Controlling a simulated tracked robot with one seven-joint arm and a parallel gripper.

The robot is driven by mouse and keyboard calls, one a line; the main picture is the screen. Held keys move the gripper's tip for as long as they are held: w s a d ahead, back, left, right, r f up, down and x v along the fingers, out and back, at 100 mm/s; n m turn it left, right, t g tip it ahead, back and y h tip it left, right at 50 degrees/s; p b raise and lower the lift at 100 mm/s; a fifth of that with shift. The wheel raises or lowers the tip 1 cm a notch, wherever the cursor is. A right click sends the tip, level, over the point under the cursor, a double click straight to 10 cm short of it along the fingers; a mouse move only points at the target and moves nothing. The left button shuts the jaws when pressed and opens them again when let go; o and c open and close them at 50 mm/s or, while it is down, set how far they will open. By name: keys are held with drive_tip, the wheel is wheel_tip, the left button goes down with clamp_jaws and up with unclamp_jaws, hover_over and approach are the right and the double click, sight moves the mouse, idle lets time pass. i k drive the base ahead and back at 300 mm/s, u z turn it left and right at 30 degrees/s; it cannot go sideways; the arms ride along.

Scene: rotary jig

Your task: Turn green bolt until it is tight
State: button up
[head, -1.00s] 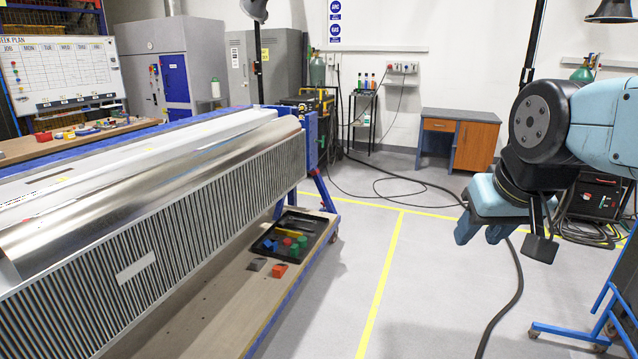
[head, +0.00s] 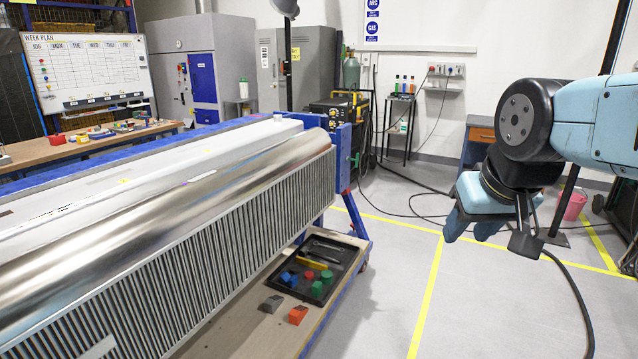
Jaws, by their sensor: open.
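A small green part (head: 355,160), which may be the green bolt, shows on the right end of the jig's blue frame (head: 342,165). It is too small to make out its shape. The jig carries a long shiny metal cylinder (head: 200,170) and a ribbed panel (head: 220,225). My gripper (head: 470,230) hangs at the right, pointing down, with its two fingers apart and nothing between them. It appears well apart from the jig, over open floor in the picture.
A black tray (head: 345,262) with green, red and blue pieces sits on the jig's lower wooden shelf. Red (head: 298,315) and grey (head: 271,304) blocks lie beside it. A black cable (head: 575,290) crosses the floor. The floor right of the jig is otherwise largely clear.

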sight(348, 158)
drive_tip(key=i, duration=0.35)
drive_tip(key=u, duration=0.05)
drive_tip(key=k, duration=0.5)
drive_tip(key=z, duration=0.55)
drive_tip(key=i, duration=1.5)
drive_tip(key=u, duration=0.75)
